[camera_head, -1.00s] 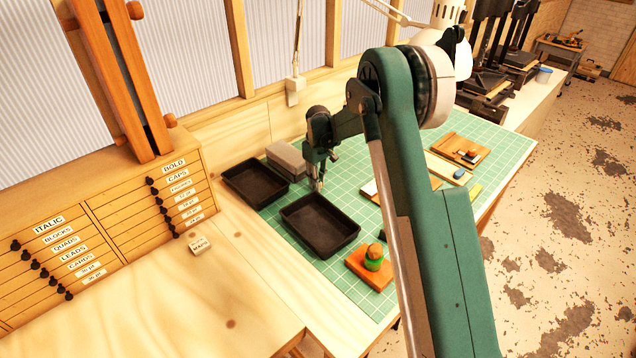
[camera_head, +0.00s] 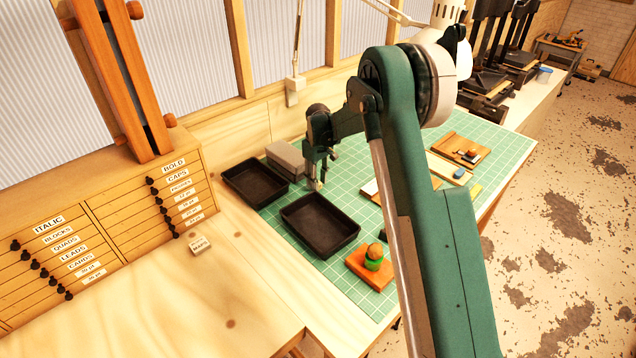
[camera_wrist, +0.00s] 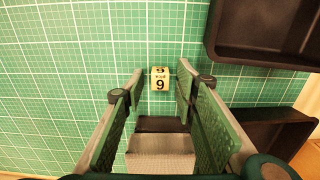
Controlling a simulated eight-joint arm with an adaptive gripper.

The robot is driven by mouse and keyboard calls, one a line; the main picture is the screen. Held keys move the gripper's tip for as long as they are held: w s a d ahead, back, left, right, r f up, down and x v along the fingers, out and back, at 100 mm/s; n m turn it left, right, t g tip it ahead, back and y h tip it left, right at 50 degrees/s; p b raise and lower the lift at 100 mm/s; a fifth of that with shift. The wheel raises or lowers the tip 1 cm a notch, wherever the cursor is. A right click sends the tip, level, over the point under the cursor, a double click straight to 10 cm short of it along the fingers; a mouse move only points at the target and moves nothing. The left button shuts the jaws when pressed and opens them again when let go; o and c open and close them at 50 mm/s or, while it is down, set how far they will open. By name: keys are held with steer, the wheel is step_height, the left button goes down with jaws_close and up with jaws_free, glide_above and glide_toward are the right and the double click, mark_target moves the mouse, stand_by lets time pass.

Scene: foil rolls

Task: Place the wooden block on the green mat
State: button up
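A small pale wood-coloured block (camera_wrist: 160,79) marked with a 9 sits on the green mat (camera_wrist: 60,85) in the wrist view. My gripper (camera_wrist: 161,98) is open around the line to it, with a gap on each side of the block and no visible contact. In the head view my gripper (camera_head: 317,182) points down over the green mat (camera_head: 335,268), just behind the front black tray. The block cannot be told apart from the fingertips there.
Two black trays, one in front (camera_head: 320,225) and one at the left (camera_head: 255,184), stand close to the gripper. A grey box (camera_head: 286,157) lies behind. A wooden board (camera_head: 360,275) with a green-banded item is at the front. My arm hides part of the mat.

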step_height(320, 180, up, 12)
steer(key=shift+f+b, duration=0.25)
steer(key=shift+b, duration=0.1)
stand_by(0.7)
steer(key=shift+s+r, duration=0.1)
steer(key=s+d+r+m+t, duration=0.2)
steer(key=s+d+r, duration=0.6)
steer(key=s+r, duration=0.35)
steer(key=s+d+r+m+t, duration=0.1)
steer(key=s+d+r+m, duration=0.1)
steer(key=s+d+r, duration=0.75)
steer(key=s+d+f+m+t, duration=0.1)
steer(key=s+d, duration=0.1)
steer(key=s, duration=0.9)
steer(key=s+d+f+m+t, duration=0.1)
steer(key=s+d+m, duration=0.1)
steer(key=s, duration=0.9)
steer(key=s+d+f+m+t, duration=0.2)
steer(key=s+d, duration=0.1)
steer(key=s, duration=0.8)
steer(key=shift+d, duration=0.3)
